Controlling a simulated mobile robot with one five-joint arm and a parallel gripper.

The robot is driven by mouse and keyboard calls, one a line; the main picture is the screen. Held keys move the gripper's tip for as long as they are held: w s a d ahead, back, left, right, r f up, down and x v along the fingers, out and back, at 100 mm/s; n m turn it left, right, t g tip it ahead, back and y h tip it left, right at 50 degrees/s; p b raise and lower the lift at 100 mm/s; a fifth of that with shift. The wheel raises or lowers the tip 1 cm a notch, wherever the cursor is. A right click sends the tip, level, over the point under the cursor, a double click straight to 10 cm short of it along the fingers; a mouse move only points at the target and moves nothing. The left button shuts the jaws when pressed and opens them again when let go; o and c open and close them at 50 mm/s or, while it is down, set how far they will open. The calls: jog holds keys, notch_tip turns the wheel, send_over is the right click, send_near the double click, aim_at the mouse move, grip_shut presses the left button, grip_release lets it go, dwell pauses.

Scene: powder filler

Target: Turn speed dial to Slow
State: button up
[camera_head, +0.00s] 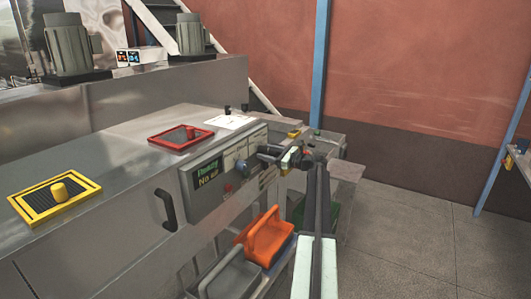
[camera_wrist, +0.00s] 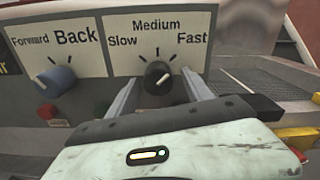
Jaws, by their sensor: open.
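The speed dial (camera_wrist: 158,75) is a small black knob with a white pointer line. It sits under the labels Slow, Medium and Fast on a white panel (camera_wrist: 155,32) in the wrist view. Its pointer is angled up to the right, toward the Fast side. My gripper (camera_wrist: 161,86) is open, with one finger on each side of the dial. I cannot tell whether the fingers touch it. In the head view my gripper (camera_head: 290,159) is at the right end of the machine's front panel, and the dial cannot be made out there.
A blue Forward/Back knob (camera_wrist: 55,80) and a red button (camera_wrist: 47,111) are left of the dial. In the head view, a display (camera_head: 208,172), a black handle (camera_head: 166,210) and an orange bin (camera_head: 266,238) are along the machine's front. The floor at right is clear.

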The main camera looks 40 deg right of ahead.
jog(key=shift+w+a, duration=0.15)
jog(key=shift+w, duration=0.2)
grip_shut()
jog(key=shift+r, duration=0.15)
